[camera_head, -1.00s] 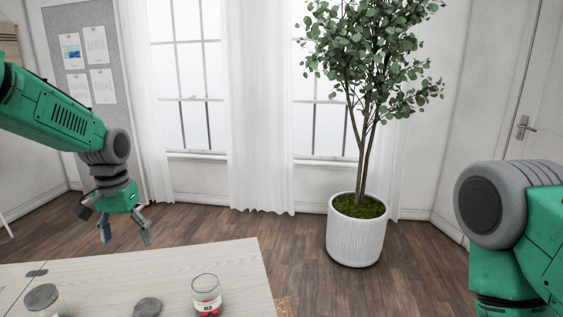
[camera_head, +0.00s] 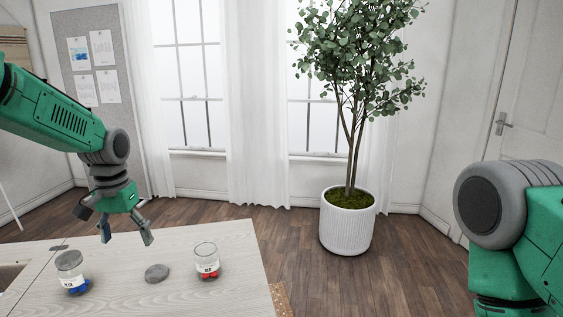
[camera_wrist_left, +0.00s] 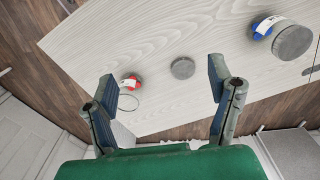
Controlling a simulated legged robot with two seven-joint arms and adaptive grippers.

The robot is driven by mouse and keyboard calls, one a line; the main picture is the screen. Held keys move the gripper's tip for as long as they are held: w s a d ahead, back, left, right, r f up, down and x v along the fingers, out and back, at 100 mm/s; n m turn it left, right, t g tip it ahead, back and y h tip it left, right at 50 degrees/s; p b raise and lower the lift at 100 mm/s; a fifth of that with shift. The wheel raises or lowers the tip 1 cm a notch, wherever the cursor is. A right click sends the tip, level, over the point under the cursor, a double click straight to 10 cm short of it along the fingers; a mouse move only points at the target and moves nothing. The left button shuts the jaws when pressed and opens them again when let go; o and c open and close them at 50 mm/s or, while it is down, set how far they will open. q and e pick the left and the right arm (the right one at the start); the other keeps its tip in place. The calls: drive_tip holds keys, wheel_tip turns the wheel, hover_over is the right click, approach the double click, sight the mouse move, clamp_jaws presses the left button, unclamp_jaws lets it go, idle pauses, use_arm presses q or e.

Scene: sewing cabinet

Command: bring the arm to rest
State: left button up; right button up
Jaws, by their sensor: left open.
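On the table (camera_head: 120,300) stand a glass jar with blue contents and a grey lid on top (camera_head: 70,268) and an open glass jar with red contents (camera_head: 207,262). A loose grey lid (camera_head: 157,273) lies between them.
A potted tree (camera_head: 347,222) stands on the wooden floor beyond the table, in front of curtained windows. A pinboard (camera_head: 95,75) hangs at the left and a door (camera_head: 520,100) is at the right. An opening (camera_head: 10,275) shows at the table's left edge.

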use_arm(q)
drive_tip(key=s+d+f, duration=0.2)
drive_tip(key=s+f, duration=0.7)
drive_tip(key=f, duration=0.3)
drive_tip(key=s+d+f, duration=0.3)
drive_tip(key=s+f, duration=0.5)
drive_tip(key=f, duration=0.4)
drive_tip(key=s+f, duration=0.3)
drive_tip(key=s, duration=1)
drive_tip(key=s+f, duration=0.2)
drive_tip(key=s, duration=1.1)
drive_tip(key=w+d+f+b, duration=0.1)
drive_tip(key=w+f+b, duration=0.2)
drive_tip(key=f+b, duration=0.6)
drive_tip(key=shift+f+t+b, duration=0.3)
drive_tip(key=shift+f+b, duration=0.05)
drive_tip(key=shift+b, duration=0.15)
use_arm(e)
wheel_tip(320, 180, down, 10)
drive_tip(key=s, duration=0.1)
drive_tip(key=shift+d, duration=0.15)
